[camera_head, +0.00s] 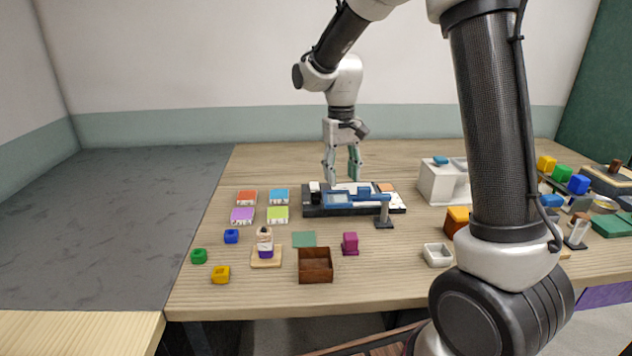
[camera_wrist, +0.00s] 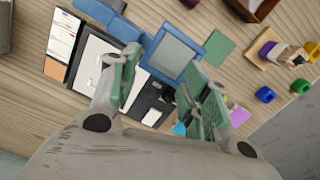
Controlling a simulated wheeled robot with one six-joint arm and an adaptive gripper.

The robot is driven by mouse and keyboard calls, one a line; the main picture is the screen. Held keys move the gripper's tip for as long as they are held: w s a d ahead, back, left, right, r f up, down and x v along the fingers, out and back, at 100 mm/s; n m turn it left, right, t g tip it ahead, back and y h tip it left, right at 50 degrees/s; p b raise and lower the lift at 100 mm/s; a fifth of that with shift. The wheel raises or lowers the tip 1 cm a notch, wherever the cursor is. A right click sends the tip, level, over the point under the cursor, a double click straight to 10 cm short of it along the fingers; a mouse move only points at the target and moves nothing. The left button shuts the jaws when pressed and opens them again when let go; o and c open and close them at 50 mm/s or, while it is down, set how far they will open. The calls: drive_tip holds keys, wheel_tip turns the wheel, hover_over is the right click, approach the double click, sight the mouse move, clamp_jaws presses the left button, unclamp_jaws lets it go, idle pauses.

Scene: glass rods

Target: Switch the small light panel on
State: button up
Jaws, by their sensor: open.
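A black base (camera_head: 312,211) lies near the back middle of the table. A flat white panel with pale outlined marks (camera_wrist: 91,62) sits on it and looks like the small light panel; I cannot tell whether it is lit. A blue frame with a grey face (camera_wrist: 176,54) is beside it, held on a stand in front of the base in the head view (camera_head: 340,200). My gripper (camera_head: 342,177) is open and empty, pointing down above the back of the base. Its green-padded fingers (camera_wrist: 163,88) hide part of the base and any switch there.
Coloured tiles (camera_head: 242,215) lie left of the base. A brown open box (camera_head: 316,266), a magenta block (camera_head: 350,243) and a small figure on a wooden plate (camera_head: 265,258) stand in front. A white box (camera_head: 441,185) is close on the right.

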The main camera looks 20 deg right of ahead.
drive_tip(key=shift+m, duration=0.4)
drive_tip(key=w+a+f, duration=0.1)
drive_tip(key=w, duration=0.1)
drive_tip(key=w+a+f, duration=0.1)
drive_tip(key=w, duration=0.2)
drive_tip(key=w+f, duration=0.2)
drive_tip(key=shift+w+a, duration=0.35)
drive_tip(key=shift+a, duration=0.05)
wheel_tip(320, 180, up, 3)
drive_tip(key=m+t, duration=0.1)
drive_tip(key=m, duration=0.1)
hover_over(315, 187)
drive_tip(key=shift+w+a+f, duration=0.1)
drive_tip(key=shift+f, duration=0.1)
drive_tip(key=shift+s+f, duration=0.2)
drive_tip(key=shift+s, duration=0.05)
wheel_tip(315, 187, down, 8)
drive_tip(key=shift+r, duration=0.25)
